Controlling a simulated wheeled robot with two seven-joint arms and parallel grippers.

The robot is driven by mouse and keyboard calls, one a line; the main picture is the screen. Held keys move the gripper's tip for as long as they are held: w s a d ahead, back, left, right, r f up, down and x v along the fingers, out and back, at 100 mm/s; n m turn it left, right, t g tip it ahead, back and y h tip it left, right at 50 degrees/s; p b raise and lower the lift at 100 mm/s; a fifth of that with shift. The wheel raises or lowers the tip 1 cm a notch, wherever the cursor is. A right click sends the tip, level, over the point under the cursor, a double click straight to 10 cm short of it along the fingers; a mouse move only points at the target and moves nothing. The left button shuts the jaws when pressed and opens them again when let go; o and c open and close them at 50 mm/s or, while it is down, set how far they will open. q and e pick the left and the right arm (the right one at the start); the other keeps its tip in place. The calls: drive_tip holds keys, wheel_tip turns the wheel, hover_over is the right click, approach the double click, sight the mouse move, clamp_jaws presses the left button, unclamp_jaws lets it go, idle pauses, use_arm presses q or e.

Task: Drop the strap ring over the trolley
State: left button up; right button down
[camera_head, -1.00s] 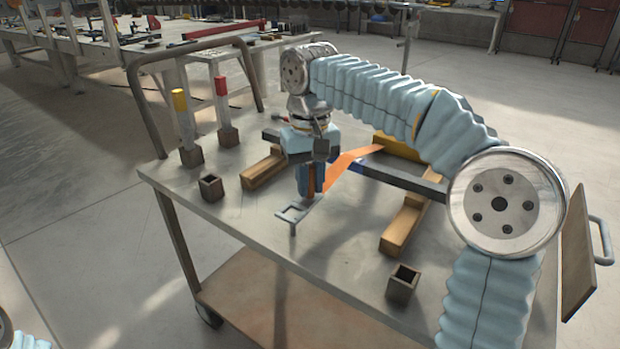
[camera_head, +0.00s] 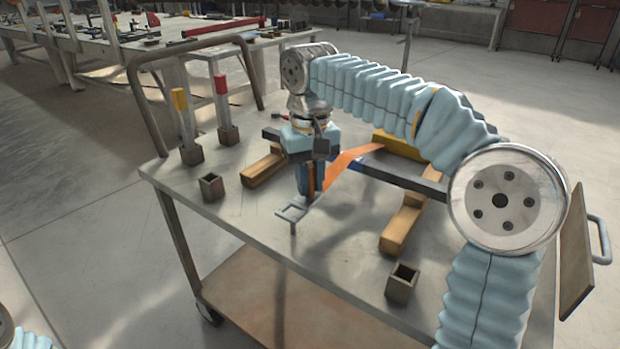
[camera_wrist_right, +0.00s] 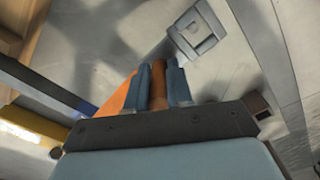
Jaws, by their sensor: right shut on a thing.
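The trolley (camera_head: 335,255) is a grey metal-topped cart with a lower shelf and a bent tube handle. An orange strap (camera_head: 345,166) runs from near a yellow block to my right gripper (camera_head: 309,192). My right gripper points down over the trolley top, shut on an orange-brown piece that looks like the strap's end (camera_wrist_right: 159,82). A grey metal frame with a square opening (camera_head: 292,212) is just beyond the fingertips near the front edge; it also shows in the right wrist view (camera_wrist_right: 197,29). I cannot tell whether it joins the strap. My left gripper is not in view.
A dark bar (camera_head: 400,179) lies across two wooden blocks (camera_head: 404,228) (camera_head: 263,169). Small open square sockets (camera_head: 211,187) (camera_head: 403,282) stand near the front edge. Yellow-topped (camera_head: 183,120) and red-topped (camera_head: 222,105) posts stand at the left. The front middle of the top is clear.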

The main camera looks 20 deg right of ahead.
sight(310, 195)
drive_tip(key=shift+p, duration=0.5)
idle(0.5)
drive_tip(key=shift+f+b, duration=1.8)
drive_tip(key=shift+f, duration=0.8)
drive_tip(key=c, duration=0.9)
unclamp_jaws()
drive_tip(key=shift+r, duration=0.15)
wheel_tip(310, 195, up, 14)
drive_tip(key=p, duration=0.4)
drive_tip(key=shift+f, duration=0.2)
